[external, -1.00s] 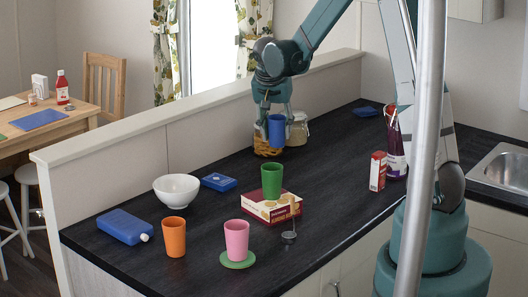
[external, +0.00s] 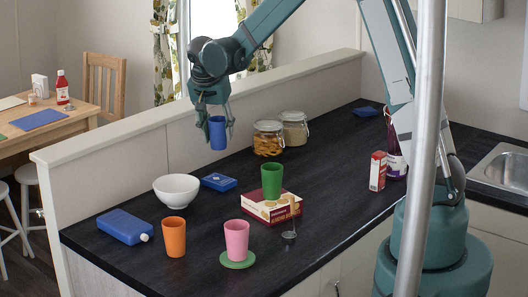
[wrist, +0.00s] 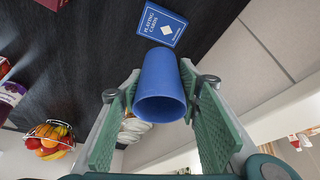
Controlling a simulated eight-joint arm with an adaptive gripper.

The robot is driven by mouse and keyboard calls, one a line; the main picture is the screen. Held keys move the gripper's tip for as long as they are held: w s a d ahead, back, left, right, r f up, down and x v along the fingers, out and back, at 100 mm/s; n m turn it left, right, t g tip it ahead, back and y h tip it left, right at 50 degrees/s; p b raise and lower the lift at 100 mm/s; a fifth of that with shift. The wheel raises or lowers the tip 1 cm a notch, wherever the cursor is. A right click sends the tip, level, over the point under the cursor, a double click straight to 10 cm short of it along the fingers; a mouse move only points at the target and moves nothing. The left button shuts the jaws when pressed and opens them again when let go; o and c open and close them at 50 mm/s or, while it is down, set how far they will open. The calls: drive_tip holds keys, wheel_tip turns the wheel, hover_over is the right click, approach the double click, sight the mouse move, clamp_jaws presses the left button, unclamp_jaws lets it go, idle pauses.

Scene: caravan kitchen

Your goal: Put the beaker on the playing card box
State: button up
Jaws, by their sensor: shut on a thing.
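My gripper (external: 215,122) is shut on a blue beaker (external: 217,133) and holds it in the air above the counter. In the wrist view the beaker (wrist: 161,86) sits between the two green finger pads, with its round end towards the camera. The playing card box (external: 219,182) is a flat blue box lying on the black counter, right of the white bowl. It also shows in the wrist view (wrist: 162,24), beyond the beaker, with its printed face visible. The beaker is above the box and apart from it.
A white bowl (external: 176,190) stands left of the card box. A cookie box (external: 271,206) with a green beaker (external: 271,180) on it is to the right. Glass jars (external: 268,138) stand behind. A low wall (external: 210,115) runs along the counter's back.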

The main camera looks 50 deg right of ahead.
sight(218, 149)
drive_tip(key=shift+a, duration=0.15)
drive_tip(key=shift+f, duration=2.9)
drive_tip(key=shift+f, duration=0.15)
drive_tip(key=shift+f, duration=1.95)
drive_tip(key=shift+f, duration=0.15)
drive_tip(key=o, duration=0.9)
